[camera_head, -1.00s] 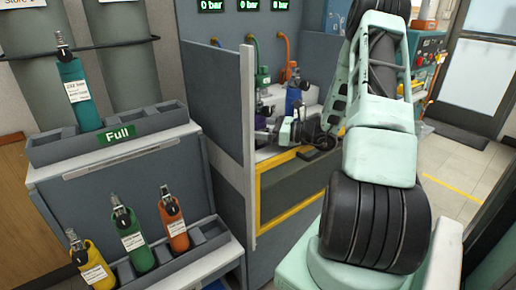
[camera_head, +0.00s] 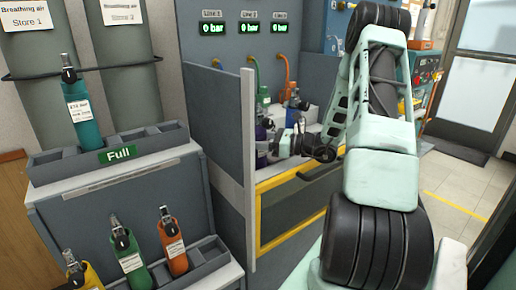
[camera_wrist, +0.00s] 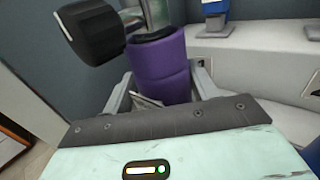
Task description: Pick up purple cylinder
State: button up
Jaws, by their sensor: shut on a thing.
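The purple cylinder (camera_wrist: 160,68) stands upright between the two fingers of my gripper (camera_wrist: 160,88) in the wrist view, with a black knob (camera_wrist: 90,33) and a metal valve at its top. The gripper is shut on it. In the head view my gripper (camera_head: 272,143) reaches into the test bench beside the grey partition. Only a small purple part of the cylinder (camera_head: 260,132) shows there, and the rest is hidden by the partition and gripper. The wrist view does not clearly show whether its base touches the bench.
A blue cylinder (camera_head: 292,115) and a green one (camera_head: 263,97) stand behind on the bench. The grey partition (camera_head: 215,125) is close on the left. A rack marked Full (camera_head: 117,155) holds a teal cylinder (camera_head: 81,115); orange, green and yellow cylinders stand below.

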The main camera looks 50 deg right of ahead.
aim_at(258, 104)
notch_tip(258, 104, up, 16)
jog(key=shift+f+p, duration=0.25)
jog(key=shift+p, duration=0.75)
